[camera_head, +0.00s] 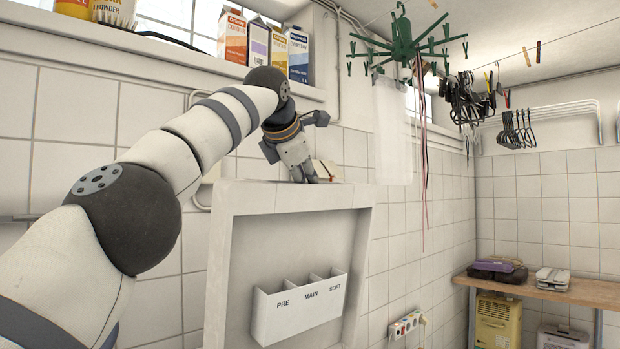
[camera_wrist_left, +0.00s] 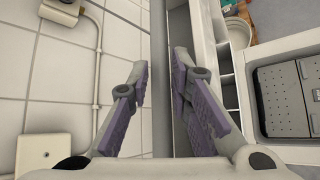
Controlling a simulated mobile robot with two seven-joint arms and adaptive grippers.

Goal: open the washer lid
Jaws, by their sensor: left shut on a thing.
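The washer lid (camera_head: 265,235) stands raised, nearly upright, in the head view. Its inner face shows, with a white tray marked PRE, MAIN and SOFT (camera_head: 300,305) on it. My left gripper (camera_head: 306,178) is at the lid's top edge, shut on it. In the left wrist view the two purple-padded fingers (camera_wrist_left: 161,75) reach either side of the lid's edge, and the lid (camera_wrist_left: 204,30) runs up between and beside them. The exact contact is hard to see. The rest of the washer is below the head view. My right gripper is in neither view.
A tiled wall stands close behind the lid, with a pipe (camera_wrist_left: 97,60). Cartons (camera_head: 257,42) stand on the sill above. A green hanging dryer (camera_head: 402,48) with clips hangs to the right. A wooden bench (camera_head: 590,291) is at the far right.

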